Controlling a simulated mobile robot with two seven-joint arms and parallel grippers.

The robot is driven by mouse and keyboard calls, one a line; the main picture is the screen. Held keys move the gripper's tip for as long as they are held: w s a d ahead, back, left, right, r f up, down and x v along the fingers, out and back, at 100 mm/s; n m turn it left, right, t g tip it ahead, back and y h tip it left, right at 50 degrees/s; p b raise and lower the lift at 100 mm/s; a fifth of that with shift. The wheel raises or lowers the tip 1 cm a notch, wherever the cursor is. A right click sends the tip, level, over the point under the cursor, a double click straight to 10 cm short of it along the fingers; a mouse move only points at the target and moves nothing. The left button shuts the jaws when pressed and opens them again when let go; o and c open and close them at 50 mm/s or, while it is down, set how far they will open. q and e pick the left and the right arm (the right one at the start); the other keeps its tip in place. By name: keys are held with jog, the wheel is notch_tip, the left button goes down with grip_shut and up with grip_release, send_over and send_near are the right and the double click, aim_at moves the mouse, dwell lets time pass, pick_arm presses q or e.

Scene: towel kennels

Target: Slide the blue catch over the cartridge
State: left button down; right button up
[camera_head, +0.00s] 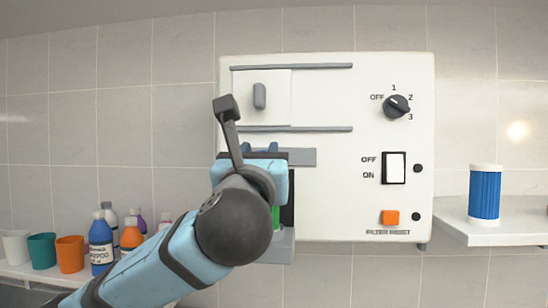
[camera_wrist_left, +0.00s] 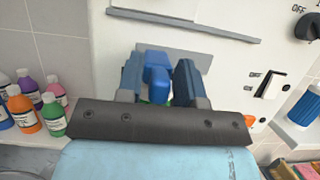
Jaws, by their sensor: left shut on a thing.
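The blue catch (camera_wrist_left: 156,76) stands out from the white panel, between the two fingers of my left gripper (camera_wrist_left: 158,84) in the left wrist view. The fingers are shut on it. In the head view my left gripper (camera_head: 259,149) is in front of the panel's lower left part, and my wrist hides most of the catch. A green part (camera_head: 276,217), perhaps the cartridge, shows behind my wrist in a dark slot above a grey ledge (camera_head: 281,248). How far the catch covers it is hidden. My right gripper is not in view.
The white panel (camera_head: 330,190) has a sliding door (camera_head: 280,100) between grey rails, a knob (camera_head: 396,106), a rocker switch (camera_head: 394,168) and an orange button (camera_head: 390,217). A blue-and-white cylinder (camera_head: 485,195) stands on the right shelf. Bottles and cups (camera_head: 70,253) line the left shelf.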

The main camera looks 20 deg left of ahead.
pick_arm(q)
jog(key=c, duration=1.1)
grip_release()
jog(key=shift+a, duration=0.1)
jog(key=shift+o, duration=0.3)
jog(key=shift+a, duration=0.2)
jog(key=shift+d, duration=0.15)
jog(key=shift+s+f, duration=0.1)
jog(key=shift+s, duration=0.2)
jog(key=b+v, duration=0.4)
jog(key=v, duration=0.9)
jog(key=shift+d, duration=0.15)
jog(key=shift+s, duration=0.1)
jog(key=shift+f, duration=0.1)
